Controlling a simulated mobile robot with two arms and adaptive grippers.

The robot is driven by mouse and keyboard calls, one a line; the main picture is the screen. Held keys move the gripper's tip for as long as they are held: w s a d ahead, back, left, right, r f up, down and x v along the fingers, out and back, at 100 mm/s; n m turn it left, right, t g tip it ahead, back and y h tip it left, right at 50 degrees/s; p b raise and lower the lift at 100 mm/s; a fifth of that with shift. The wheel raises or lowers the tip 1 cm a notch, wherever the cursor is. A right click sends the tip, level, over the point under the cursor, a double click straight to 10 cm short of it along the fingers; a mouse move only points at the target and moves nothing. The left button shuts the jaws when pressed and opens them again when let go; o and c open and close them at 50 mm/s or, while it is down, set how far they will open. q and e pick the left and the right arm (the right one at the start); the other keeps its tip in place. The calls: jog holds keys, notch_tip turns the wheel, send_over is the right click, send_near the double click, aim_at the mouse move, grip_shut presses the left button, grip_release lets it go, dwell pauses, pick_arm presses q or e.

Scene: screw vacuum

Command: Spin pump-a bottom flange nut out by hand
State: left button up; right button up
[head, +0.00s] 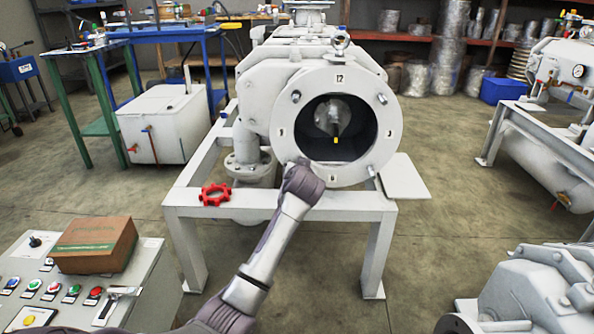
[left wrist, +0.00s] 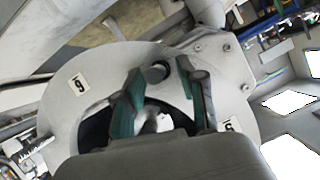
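Pump-a's pale grey round flange (head: 311,91) faces me in the head view, with hour labels around a dark opening. My left gripper (head: 303,178) is at the flange's lower left rim, left of the 6 label, and hides part of it. In the left wrist view its two teal-padded fingers (left wrist: 160,77) are apart, with the flange face (left wrist: 107,62) beyond. A dark round spot (left wrist: 157,72) lies between the fingertips; I cannot tell whether it is a nut or a hole. A stud (head: 372,172) sticks out at the flange's lower right; it looks threaded in the wrist view (left wrist: 27,153).
A red handwheel (head: 215,194) rests on the white pump frame (head: 240,212). A control panel (head: 150,277) with buttons and a cardboard box (head: 94,245) stands at lower left. Another pump (head: 535,295) is at lower right. Floor right of the frame is clear.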

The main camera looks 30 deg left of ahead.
pick_arm(q)
grip_shut()
